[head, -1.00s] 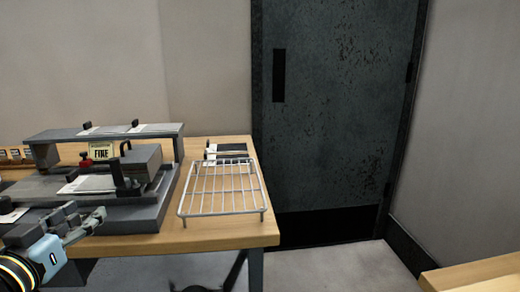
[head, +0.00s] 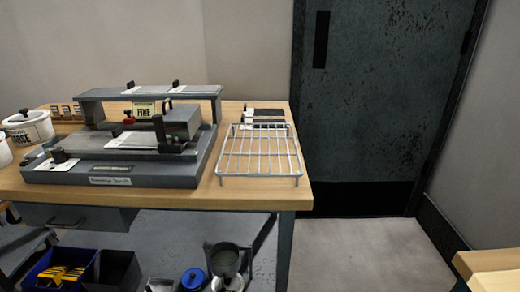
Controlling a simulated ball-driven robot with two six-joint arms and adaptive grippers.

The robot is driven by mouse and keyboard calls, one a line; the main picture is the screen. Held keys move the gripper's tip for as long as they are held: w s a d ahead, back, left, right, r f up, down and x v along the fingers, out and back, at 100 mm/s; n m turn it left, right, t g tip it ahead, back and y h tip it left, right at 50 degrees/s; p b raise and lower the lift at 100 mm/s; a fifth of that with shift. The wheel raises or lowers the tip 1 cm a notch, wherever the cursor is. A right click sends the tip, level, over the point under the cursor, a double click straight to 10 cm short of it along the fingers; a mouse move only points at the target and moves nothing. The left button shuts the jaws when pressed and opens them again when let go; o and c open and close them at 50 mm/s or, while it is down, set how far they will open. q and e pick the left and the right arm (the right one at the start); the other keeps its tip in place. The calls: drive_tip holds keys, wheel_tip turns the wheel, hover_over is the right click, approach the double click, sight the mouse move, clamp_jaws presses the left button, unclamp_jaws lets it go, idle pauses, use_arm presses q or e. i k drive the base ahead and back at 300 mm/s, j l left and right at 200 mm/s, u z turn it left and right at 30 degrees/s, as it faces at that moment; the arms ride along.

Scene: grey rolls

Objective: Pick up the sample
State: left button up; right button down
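No object in view can be told for certain as the sample. A grey press-like fixture (head: 120,178) stands on the wooden table, with a pale sheet (head: 133,140) on its bed and a small sign reading FINE or FIRE (head: 144,110). A wire rack (head: 259,158) stands empty to its right. A dark flat piece (head: 265,114) lies behind the rack. Grey parts at the lower left edge may belong to my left gripper; they are cut off and touch nothing I can make out. My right gripper is not in view.
White pots (head: 29,127) stand at the table's left end. Below are a blue bin (head: 62,270) with yellow items, a dark bin (head: 116,271), a blue-lidded jar (head: 192,280) and a metal cup on a stand (head: 226,260). Open floor (head: 375,250) lies right of the table.

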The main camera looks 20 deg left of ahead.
sight(121, 141)
drive_tip(key=u, duration=1.25)
drive_tip(key=i+j, duration=0.2)
drive_tip(key=j, duration=0.15)
drive_tip(key=i+j+z, duration=0.1)
drive_tip(key=j, duration=0.2)
drive_tip(key=i+j, duration=0.2)
drive_tip(key=j, duration=0.2)
drive_tip(key=i+j+z, duration=0.1)
drive_tip(key=j, duration=0.25)
drive_tip(key=i+l, duration=0.05)
drive_tip(key=i, duration=0.05)
